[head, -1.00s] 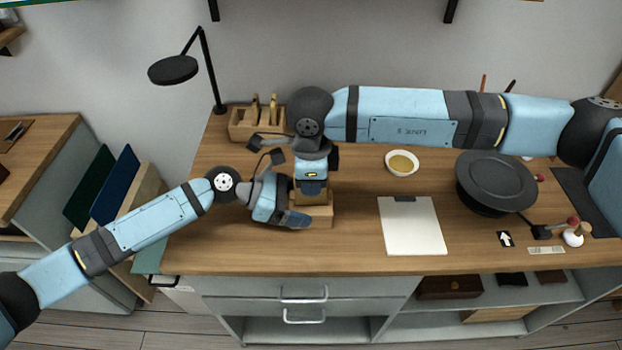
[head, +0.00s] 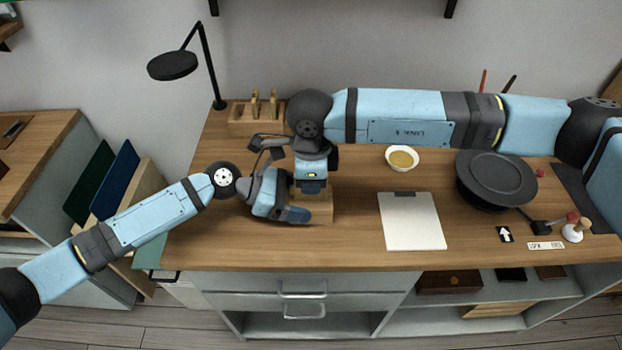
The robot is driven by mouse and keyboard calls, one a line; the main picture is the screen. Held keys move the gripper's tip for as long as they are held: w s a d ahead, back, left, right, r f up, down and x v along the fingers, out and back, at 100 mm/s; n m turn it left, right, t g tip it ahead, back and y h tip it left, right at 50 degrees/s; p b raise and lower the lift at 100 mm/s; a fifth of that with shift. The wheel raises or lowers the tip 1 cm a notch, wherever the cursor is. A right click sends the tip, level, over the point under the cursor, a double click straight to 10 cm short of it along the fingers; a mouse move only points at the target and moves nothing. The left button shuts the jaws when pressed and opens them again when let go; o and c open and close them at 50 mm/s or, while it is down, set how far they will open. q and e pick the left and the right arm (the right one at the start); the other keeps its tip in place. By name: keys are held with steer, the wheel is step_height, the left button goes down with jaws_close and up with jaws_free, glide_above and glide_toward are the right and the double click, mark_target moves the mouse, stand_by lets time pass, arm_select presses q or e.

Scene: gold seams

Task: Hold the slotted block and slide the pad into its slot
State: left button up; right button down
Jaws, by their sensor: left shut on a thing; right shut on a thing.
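The slotted block (head: 322,212) is a light wooden piece on the worktop, left of the clipboard. My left gripper (head: 285,190) is shut on the block from the left and covers much of it. My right gripper (head: 312,188) comes down from above over the block and is shut. What it holds must be the pad, but the pad is hidden behind the gripper and wrist. The slot is hidden too, so I cannot tell how the pad sits against it.
A wooden rack (head: 256,117) stands behind the grippers beside a black lamp (head: 173,66). A clipboard with paper (head: 412,222), a white bowl (head: 402,158) and a black round turntable (head: 496,180) lie to the right. The front left worktop is clear.

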steer(key=shift+f, duration=0.6)
steer(key=shift+f, duration=0.15)
stand_by(0.4)
arm_select(q)
steer(key=shift+r, duration=0.1)
arm_select(e)
steer(key=shift+s+d+f, duration=0.1)
steer(key=shift+f, duration=0.25)
arm_select(q)
steer(key=shift+s+d, duration=0.1)
arm_select(e)
steer(key=shift+f, duration=0.15)
arm_select(q)
steer(key=shift+r, duration=0.15)
arm_select(e)
steer(key=c, duration=1.1)
jaws_free()
arm_select(q)
steer(key=shift+f, duration=0.2)
arm_select(e)
step_height(320, 180, up, 13)
steer(key=shift+r, duration=0.1)
